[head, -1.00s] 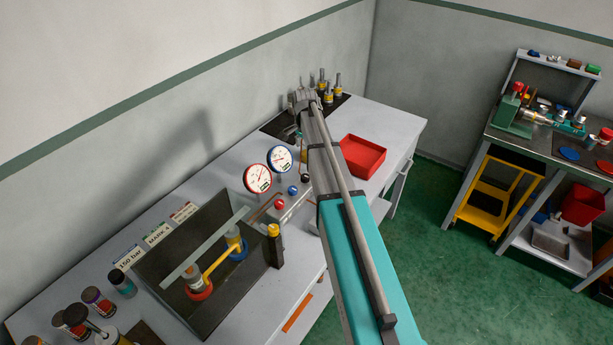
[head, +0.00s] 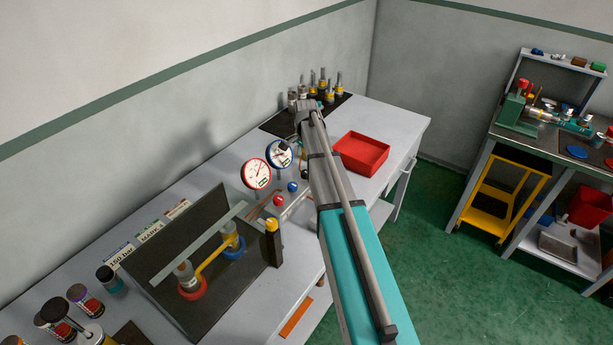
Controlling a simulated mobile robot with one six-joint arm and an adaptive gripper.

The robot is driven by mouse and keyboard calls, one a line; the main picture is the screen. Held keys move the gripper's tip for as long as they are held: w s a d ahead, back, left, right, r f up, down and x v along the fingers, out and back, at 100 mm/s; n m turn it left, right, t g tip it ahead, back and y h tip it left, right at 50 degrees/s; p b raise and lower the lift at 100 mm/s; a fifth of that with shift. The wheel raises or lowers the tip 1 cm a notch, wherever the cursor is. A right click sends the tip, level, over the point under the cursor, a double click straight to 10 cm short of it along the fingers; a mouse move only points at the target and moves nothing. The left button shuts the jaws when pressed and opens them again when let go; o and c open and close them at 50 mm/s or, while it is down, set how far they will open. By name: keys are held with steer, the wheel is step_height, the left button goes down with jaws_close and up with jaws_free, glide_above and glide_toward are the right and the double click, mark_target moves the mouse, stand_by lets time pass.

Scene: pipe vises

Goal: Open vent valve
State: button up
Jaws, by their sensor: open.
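My arm reaches over the bench. My gripper (head: 285,147) is small and partly hidden behind the wrist, overlapping the blue-rimmed gauge (head: 279,156) in the view; it looks empty. A grey valve block stands below the gauges. It carries a red knob (head: 278,200) and a blue knob (head: 292,187). No label shows which knob is the vent valve, and my arm hides the block's right part. The red-rimmed gauge (head: 256,174) stands to the left. I cannot tell whether my gripper touches anything.
A red bin (head: 361,153) lies to the right of my arm. Several metal fittings stand on a dark mat at the back. Bottles stand at the front left.

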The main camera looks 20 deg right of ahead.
mark_target(306, 172)
steer(key=shift+f+b, duration=3.05)
steer(key=shift+f, duration=0.3)
steer(key=c, duration=1.2)
